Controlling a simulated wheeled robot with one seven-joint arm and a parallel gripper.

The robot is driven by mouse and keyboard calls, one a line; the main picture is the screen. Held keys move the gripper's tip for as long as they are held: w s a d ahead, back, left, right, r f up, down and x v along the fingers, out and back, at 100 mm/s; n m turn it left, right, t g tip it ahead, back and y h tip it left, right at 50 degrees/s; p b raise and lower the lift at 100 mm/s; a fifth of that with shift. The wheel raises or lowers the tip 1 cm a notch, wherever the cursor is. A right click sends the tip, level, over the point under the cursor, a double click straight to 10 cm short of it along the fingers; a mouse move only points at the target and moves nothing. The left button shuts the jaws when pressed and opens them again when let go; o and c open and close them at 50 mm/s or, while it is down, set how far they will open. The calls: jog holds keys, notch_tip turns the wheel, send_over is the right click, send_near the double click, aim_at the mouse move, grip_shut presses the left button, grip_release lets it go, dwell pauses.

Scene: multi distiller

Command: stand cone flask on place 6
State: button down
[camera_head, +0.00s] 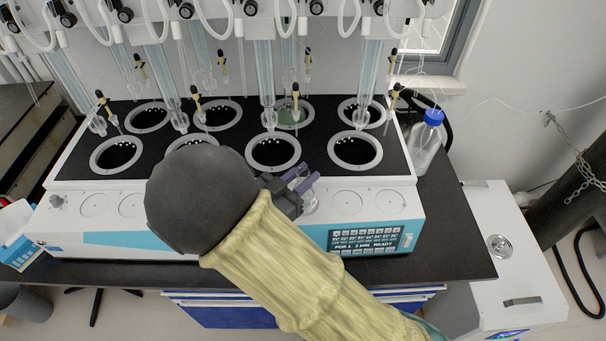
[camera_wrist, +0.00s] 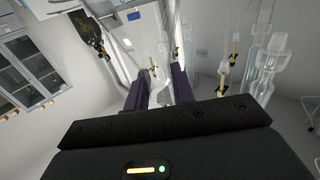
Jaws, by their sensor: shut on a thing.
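The cone flask (camera_head: 311,201) is clear glass and shows only partly in the head view, at the front ledge of the distiller (camera_head: 230,232). My gripper (camera_head: 303,181), with purple fingers, is shut on it near its top. I cannot tell whether the flask's base touches the ledge. In the wrist view my gripper (camera_wrist: 160,84) has its two fingers close together, with the glass between them hard to make out. The ledge has round marked places, two of them bare to the right of the flask. My arm hides several places in the middle, and no place numbers are readable.
Two rows of round heating wells (camera_head: 273,152) lie behind the ledge, with glass tubes and yellow-black fittings hanging above. One back well holds something greenish (camera_head: 291,115). A blue-capped bottle (camera_head: 428,139) stands at the right. The control display (camera_head: 366,239) is below the ledge.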

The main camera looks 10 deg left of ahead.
jog(key=shift+d+f, duration=0.1)
jog(key=c, duration=1.2)
grip_release()
jog(key=b+v, duration=0.2)
jog(key=v, duration=1)
